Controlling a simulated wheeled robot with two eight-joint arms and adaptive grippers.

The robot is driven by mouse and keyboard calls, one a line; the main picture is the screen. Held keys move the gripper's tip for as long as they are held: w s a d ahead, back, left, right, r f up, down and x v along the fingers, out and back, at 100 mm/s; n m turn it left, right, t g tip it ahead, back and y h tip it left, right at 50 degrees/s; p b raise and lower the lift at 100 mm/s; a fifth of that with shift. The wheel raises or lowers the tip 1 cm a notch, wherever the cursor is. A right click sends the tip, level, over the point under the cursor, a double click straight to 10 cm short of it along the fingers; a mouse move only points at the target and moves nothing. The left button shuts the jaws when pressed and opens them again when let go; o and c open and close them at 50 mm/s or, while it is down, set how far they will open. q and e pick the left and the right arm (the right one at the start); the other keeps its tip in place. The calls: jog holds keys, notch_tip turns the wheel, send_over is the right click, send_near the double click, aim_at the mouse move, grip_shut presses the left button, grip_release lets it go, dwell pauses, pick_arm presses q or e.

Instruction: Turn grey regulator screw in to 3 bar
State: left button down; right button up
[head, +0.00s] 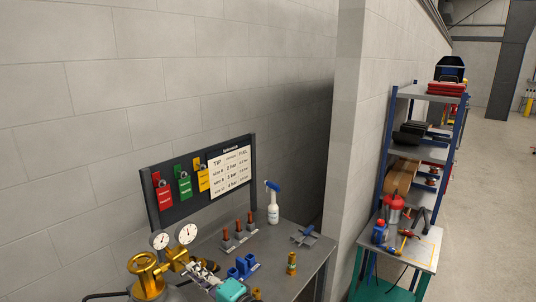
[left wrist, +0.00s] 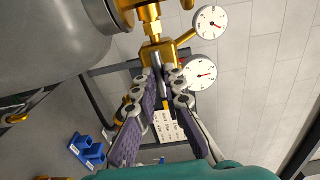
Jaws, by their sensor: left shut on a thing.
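The brass regulator (left wrist: 158,48) sits on the valve of a grey gas cylinder (left wrist: 45,45) in the left wrist view. It also shows at the lower left of the head view (head: 177,256). Its grey regulator screw (left wrist: 156,60) sticks out between my left fingertips. My left gripper (left wrist: 163,76) is shut on this screw; the fingers hide most of it. In the head view my left gripper (head: 200,268) reaches the regulator from the lower right. Two white round gauges, an upper one (left wrist: 211,22) and a lower one (left wrist: 201,73), stand beside the regulator; their readings are too small to tell. My right gripper is out of view.
A board (head: 155,210) with red, green and yellow tags and a tip chart (head: 230,172) stands behind the grey bench (head: 285,262). A spray bottle (head: 273,205), a torch rack (head: 238,238) and a blue block (head: 243,266) stand on the bench. A loaded shelf (head: 422,149) is at right.

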pick_arm(q)
jog(key=m, duration=0.3)
jog(key=shift+m, duration=0.3)
jog(key=shift+m+b, duration=0.3)
jog(key=c, duration=2)
grip_release()
jog(key=shift+m, duration=0.3)
jog(key=o, duration=0.5)
jog(key=shift+c, duration=0.2)
